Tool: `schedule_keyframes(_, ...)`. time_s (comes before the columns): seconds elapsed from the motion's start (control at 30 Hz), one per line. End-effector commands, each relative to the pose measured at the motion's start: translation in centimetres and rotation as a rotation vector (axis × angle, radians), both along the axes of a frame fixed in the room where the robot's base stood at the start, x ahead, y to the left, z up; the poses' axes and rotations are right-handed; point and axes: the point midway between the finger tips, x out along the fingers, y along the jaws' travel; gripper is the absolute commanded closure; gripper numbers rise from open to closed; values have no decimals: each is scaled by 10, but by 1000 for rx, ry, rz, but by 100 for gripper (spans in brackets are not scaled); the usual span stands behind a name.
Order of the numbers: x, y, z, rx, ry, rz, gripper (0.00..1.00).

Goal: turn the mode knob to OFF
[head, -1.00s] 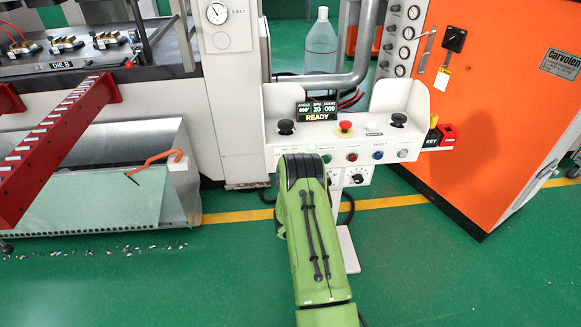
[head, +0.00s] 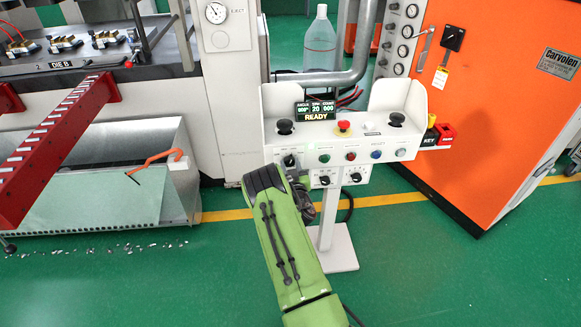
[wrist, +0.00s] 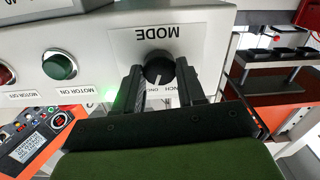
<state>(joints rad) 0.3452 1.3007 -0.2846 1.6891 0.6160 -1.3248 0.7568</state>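The mode knob (wrist: 158,68) is black and round with a white pointer line, under the MODE label, which reads upside down in the wrist view. Its pointer faces the lower edge of that view, towards small position labels partly hidden by my gripper. My gripper (wrist: 159,80) is open, with one finger on each side of the knob. I cannot tell whether the fingers touch it. In the head view the knob (head: 290,160) sits at the left end of the white control panel (head: 270,137), just above my gripper. No OFF label is readable.
A green MOTOR ON button (wrist: 60,64) is beside the knob, with a red button (wrist: 6,75) beyond it. The panel also has a red emergency button (head: 343,128) and two lower knobs (head: 324,180). An orange cabinet (head: 500,130) stands right.

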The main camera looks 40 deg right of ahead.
Motion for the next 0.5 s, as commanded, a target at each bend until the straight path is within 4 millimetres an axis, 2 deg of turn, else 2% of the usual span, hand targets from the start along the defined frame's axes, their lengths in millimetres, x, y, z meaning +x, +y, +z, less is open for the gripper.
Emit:
schedule_keyframes(0.1, 0, 0, 0, 0, 0, 0, 91)
schedule_keyframes(0.5, 0, 1, -1, -84, 58, 2, 91)
